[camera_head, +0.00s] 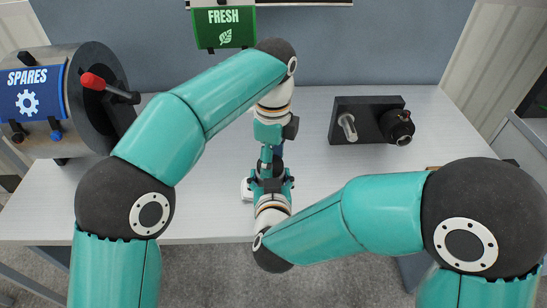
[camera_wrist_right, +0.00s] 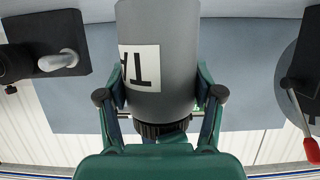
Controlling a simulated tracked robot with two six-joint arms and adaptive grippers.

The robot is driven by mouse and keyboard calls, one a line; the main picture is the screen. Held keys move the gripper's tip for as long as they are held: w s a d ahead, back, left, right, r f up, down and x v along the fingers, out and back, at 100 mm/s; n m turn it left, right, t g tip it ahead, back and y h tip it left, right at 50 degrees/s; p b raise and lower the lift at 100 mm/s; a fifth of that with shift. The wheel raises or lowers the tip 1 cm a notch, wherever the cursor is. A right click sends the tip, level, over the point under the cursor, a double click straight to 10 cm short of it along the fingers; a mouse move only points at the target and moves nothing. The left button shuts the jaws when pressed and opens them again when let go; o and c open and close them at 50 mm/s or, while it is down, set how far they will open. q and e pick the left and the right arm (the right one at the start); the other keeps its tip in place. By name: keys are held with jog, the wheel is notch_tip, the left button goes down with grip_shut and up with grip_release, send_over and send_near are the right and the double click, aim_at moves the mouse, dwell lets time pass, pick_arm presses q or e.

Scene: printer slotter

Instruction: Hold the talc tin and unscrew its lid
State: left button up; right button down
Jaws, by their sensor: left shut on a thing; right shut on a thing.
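The talc tin (camera_wrist_right: 185,55) is a grey cylinder with a white label showing part of its lettering in the right wrist view. Its dark ribbed lid (camera_wrist_right: 160,129) shows at the lower end of the tin there. My right gripper (camera_head: 272,180) is shut on the tin body, one finger on each side. My left gripper (camera_head: 271,152) reaches down from above in the head view and is shut at the lid end, right above the right gripper. Its fingertips on the lid are mostly hidden. In the head view, the grippers cover most of the tin.
A grey drum (camera_head: 99,60) with a blue SPARES banner and red-tipped handle stands at the left of the white table (camera_head: 205,195). A black block (camera_head: 362,104) with a metal peg and knob stands back right. A green FRESH sign (camera_head: 224,27) hangs behind. A small white object (camera_head: 246,190) lies beside the right gripper.

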pick_arm(q)
jog(key=n, duration=0.3)
jog(key=w+n, duration=0.1)
jog(key=n, duration=0.3)
jog(key=shift+f, duration=0.1)
pick_arm(e)
jog(key=shift+s+a+r, duration=0.1)
jog(key=shift+a+r, duration=0.15)
jog(key=shift+a, duration=0.1)
pick_arm(q)
jog(key=n, duration=0.4)
jog(key=shift+a, duration=0.2)
jog(key=n, duration=0.4)
jog(key=shift+a+n, duration=0.2)
jog(key=shift+n, duration=0.2)
jog(key=n, duration=0.4)
jog(key=shift+a, duration=0.15)
pick_arm(e)
jog(key=shift+r, duration=0.1)
pick_arm(q)
jog(key=n, duration=0.4)
jog(key=shift+s, duration=0.1)
pick_arm(e)
jog(key=shift+d, duration=0.1)
pick_arm(q)
jog(key=n, duration=0.7)
jog(key=shift+s, duration=0.35)
jog(key=shift+r, duration=0.2)
